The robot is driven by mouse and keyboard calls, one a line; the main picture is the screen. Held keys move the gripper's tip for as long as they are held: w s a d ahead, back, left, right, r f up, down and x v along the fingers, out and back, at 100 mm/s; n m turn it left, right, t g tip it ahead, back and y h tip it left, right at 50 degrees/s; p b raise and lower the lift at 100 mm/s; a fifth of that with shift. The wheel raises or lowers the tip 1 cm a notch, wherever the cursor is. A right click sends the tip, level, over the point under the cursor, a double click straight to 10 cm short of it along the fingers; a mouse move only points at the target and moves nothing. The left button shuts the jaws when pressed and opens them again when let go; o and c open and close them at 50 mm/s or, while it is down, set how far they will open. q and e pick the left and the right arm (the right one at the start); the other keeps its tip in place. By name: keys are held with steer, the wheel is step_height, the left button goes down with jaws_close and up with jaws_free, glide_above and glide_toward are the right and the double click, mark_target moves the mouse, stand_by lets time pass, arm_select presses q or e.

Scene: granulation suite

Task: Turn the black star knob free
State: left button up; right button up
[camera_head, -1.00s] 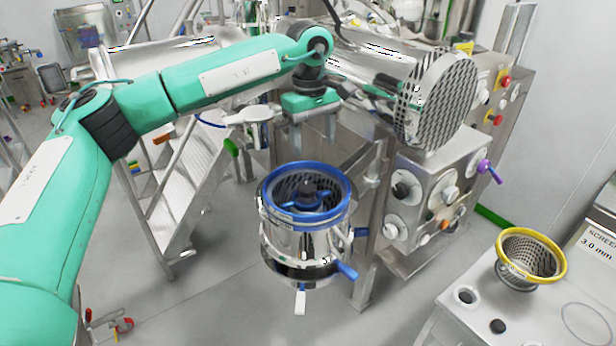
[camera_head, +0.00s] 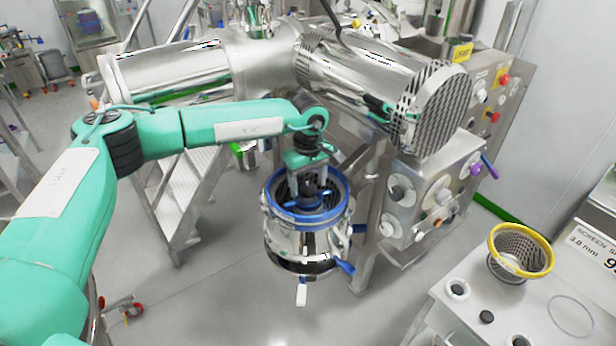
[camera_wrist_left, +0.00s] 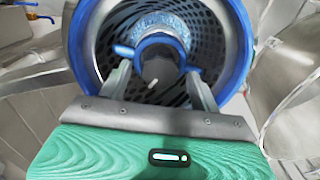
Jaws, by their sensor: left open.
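My left gripper (camera_head: 309,194) reaches down into the top of a steel mill housing with a blue rim (camera_head: 281,221). In the left wrist view its two fingers (camera_wrist_left: 160,84) are spread with a gap between them. Ahead of the fingers is a blue hub with side arms (camera_wrist_left: 124,50), inside a perforated screen (camera_wrist_left: 105,28). A dark centre, probably the black star knob (camera_wrist_left: 159,58), shows at the hub. Its star shape is not clear, and no finger visibly touches it. In the head view the gripper hides the knob. My right gripper is not in view.
A control panel (camera_head: 428,185) with knobs is right of the housing. A large steel cylinder (camera_head: 370,85) lies behind; steps (camera_head: 175,195) are at left.

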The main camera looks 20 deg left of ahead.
arm_select(q)
steer(key=shift+f, duration=0.25)
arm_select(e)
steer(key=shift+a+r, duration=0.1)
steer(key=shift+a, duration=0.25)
arm_select(q)
steer(key=c, duration=1)
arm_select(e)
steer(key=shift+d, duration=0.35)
